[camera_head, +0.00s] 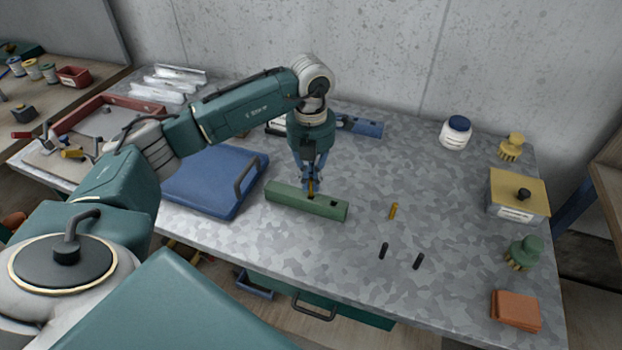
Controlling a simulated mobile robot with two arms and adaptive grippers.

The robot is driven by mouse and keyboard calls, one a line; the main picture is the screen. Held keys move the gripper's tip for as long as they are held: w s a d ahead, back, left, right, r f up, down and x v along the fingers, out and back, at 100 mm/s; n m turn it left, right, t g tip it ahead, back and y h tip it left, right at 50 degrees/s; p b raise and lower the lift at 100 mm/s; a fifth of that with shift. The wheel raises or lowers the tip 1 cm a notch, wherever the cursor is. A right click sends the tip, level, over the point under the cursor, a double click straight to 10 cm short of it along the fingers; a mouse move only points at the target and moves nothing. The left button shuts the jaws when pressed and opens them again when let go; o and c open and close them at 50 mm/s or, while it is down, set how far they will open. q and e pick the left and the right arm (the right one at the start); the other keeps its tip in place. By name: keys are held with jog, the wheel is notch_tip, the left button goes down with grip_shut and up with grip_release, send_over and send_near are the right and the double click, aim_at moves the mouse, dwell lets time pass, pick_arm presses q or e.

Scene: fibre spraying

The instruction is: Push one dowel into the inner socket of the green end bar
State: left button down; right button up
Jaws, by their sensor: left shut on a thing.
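The green end bar (290,200) lies on the grey mottled table, with dark sockets on its top. One socket (333,203) near its right end looks empty. My left gripper (311,186) points straight down over the middle of the bar. It is shut on a yellow dowel (311,190), whose lower end is at or just above the inner socket; I cannot tell how deep it sits. A second yellow dowel (394,211) stands on the table to the right of the bar. My right gripper is not in view.
A blue case (212,180) with a handle lies close on the left. A blue item (362,127) lies behind the gripper. A white jar, brushes and a yellow box (518,196) stand far right.

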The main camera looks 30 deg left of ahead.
aim_at(311, 195)
pick_arm(q)
jog(key=shift+f+b, duration=0.5)
jog(key=shift+f, duration=0.25)
jog(key=shift+f+b, duration=0.75)
jog(key=shift+f, duration=0.3)
jog(key=c, duration=1.8)
grip_release()
jog(key=shift+o, duration=0.3)
notch_tip(311, 195, up, 12)
jog(key=shift+r, duration=0.15)
